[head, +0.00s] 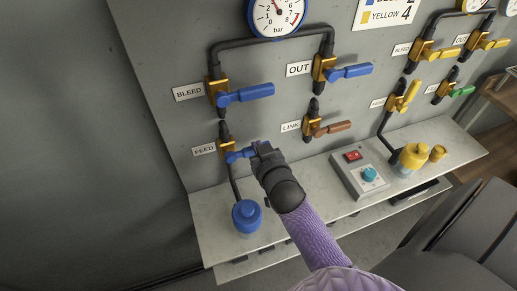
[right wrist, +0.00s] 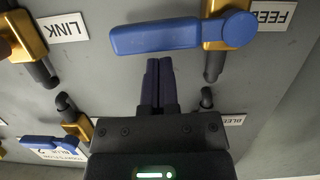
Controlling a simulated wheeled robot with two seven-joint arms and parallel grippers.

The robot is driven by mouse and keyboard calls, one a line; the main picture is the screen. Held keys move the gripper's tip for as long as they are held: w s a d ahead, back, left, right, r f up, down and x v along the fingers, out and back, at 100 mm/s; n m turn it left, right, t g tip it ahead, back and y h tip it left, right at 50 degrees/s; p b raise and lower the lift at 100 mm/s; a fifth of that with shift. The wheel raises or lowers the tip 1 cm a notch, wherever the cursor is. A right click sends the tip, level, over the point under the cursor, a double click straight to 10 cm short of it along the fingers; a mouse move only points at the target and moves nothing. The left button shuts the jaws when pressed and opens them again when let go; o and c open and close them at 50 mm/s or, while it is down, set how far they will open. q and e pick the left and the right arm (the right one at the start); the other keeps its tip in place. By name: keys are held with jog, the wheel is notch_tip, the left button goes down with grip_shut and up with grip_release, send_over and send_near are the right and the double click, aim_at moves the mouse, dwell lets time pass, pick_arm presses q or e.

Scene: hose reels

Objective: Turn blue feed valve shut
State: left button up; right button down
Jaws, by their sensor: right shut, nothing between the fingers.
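The feed valve (head: 227,148) has a brass body and a blue lever beside the FEED label on the grey panel. Its blue lever (head: 238,156) sticks out sideways to the right, partly hidden by my right gripper (head: 258,150). In the right wrist view, which is upside down, the lever (right wrist: 165,36) lies across the top and the fingers (right wrist: 158,68) are shut and empty. The fingertips are close to the lever's edge, on the side towards the BLEED valve. I cannot tell whether they touch it. My left gripper is not in view.
The BLEED valve (head: 244,94) is above, OUT (head: 348,71) and LINK (head: 328,129) are to the right. On the shelf (head: 225,258) stand a blue-capped container (head: 246,216), a control box (head: 358,174) and a yellow-topped container (head: 412,157). A gauge (head: 277,15) is above.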

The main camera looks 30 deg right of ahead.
jog(key=shift+s+d+f+m, duration=0.15)
jog(key=shift+f+m, duration=0.25)
jog(key=shift+f, duration=0.3)
